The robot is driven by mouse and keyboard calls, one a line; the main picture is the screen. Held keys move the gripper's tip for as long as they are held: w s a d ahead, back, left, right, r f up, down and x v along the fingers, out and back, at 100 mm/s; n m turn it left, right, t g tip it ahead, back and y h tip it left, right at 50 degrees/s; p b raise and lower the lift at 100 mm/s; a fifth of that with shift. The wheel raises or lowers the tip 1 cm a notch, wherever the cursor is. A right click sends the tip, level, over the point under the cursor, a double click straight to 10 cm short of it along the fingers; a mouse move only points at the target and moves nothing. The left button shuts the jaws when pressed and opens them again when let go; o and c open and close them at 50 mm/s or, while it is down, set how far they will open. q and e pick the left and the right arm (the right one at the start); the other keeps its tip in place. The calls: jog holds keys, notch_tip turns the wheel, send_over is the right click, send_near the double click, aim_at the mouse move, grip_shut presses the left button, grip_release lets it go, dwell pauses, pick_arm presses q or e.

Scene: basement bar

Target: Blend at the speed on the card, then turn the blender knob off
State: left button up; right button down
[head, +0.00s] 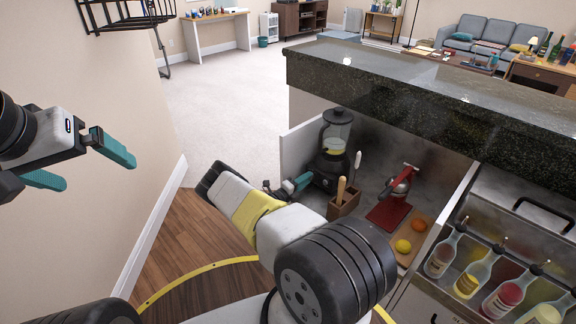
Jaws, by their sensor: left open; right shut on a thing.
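The blender (337,131) stands upright in the recess under the dark counter, with a clear jar, black lid and dark base. Something yellow is low in its jar. My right gripper (301,183) is at the lower left of the blender base, its teal finger against it. It is shut on the blender knob, which the gripper hides. My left gripper (88,165) is open and empty in front of the wall at the left, far from the blender. I cannot make out a speed card in this view.
A wooden holder (343,204) with utensils stands in front of the blender. A red-based press (388,214) and a board with an orange (419,224) and a lemon (403,246) are further right. Bottles (473,272) fill a rack at right. The granite counter (430,82) overhangs the recess.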

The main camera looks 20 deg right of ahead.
jog(key=shift+f, duration=0.1)
jog(key=c, duration=1.1)
grip_release()
jog(key=shift+o, duration=0.2)
jog(key=v, duration=0.8)
